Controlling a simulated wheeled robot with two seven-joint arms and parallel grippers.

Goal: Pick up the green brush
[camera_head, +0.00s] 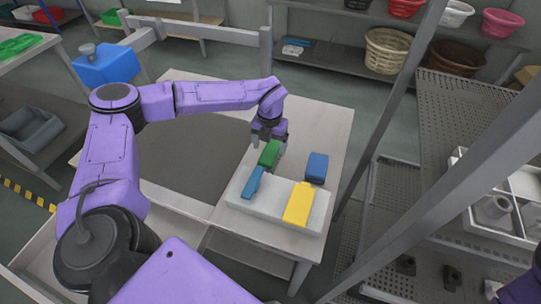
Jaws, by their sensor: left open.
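A green block-like piece (269,154), which I take for the green brush, is at the far left end of a pale slab (266,209) on the table. My left gripper (269,140) points down right at its far end, with open jaws. I cannot tell whether the fingers touch it or stand around it. A blue bar (252,183) lies on the slab just nearer than the green piece. My right gripper is not in view.
A yellow block (299,203) lies on the slab's right part. A dark blue block (317,167) stands beside the slab. A grey metal post (405,85) rises right of the table (327,122). A perforated shelf (470,110) is farther right.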

